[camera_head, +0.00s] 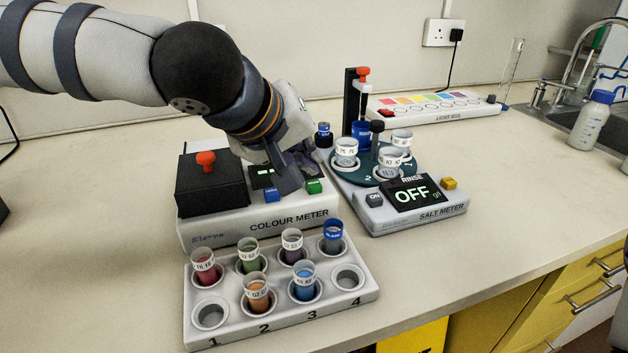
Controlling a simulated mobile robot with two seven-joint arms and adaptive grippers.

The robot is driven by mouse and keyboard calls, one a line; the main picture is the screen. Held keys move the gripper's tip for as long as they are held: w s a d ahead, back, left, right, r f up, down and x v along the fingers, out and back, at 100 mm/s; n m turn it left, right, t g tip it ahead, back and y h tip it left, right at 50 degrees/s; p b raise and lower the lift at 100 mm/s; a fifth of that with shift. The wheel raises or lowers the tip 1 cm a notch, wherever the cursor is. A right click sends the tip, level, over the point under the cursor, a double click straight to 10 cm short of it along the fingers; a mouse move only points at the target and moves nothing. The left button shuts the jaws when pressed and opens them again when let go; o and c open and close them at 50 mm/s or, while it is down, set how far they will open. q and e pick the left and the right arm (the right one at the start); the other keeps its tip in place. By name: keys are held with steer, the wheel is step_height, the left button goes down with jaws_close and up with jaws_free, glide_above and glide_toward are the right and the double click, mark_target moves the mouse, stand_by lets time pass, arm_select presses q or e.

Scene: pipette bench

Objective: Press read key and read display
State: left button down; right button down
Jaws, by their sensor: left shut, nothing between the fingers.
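The colour meter (290,220) stands at the middle left, with a black lidded box (212,184) and an orange knob (205,158) on its left part. Its small dark display (261,177) is partly hidden by my gripper; some green marks show, too small to read. A blue key (271,195) and a green key (313,186) sit on its front; I cannot read their labels. My left gripper (289,184) is shut and empty, pointing down over the meter, its tip between the two keys. I cannot tell whether it touches anything. My right gripper is not in view.
A rack (284,320) in front holds several coloured sample cups. The salt meter (410,214) at right shows "OFF" on its display (413,194) and carries a turntable with cups. A light box (430,108) lies behind.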

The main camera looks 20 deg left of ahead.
mark_target(308, 182)
arm_select(q)
steer(key=shift+r, duration=0.1)
step_height(308, 182, up, 6)
stand_by(0.6)
stand_by(0.4)
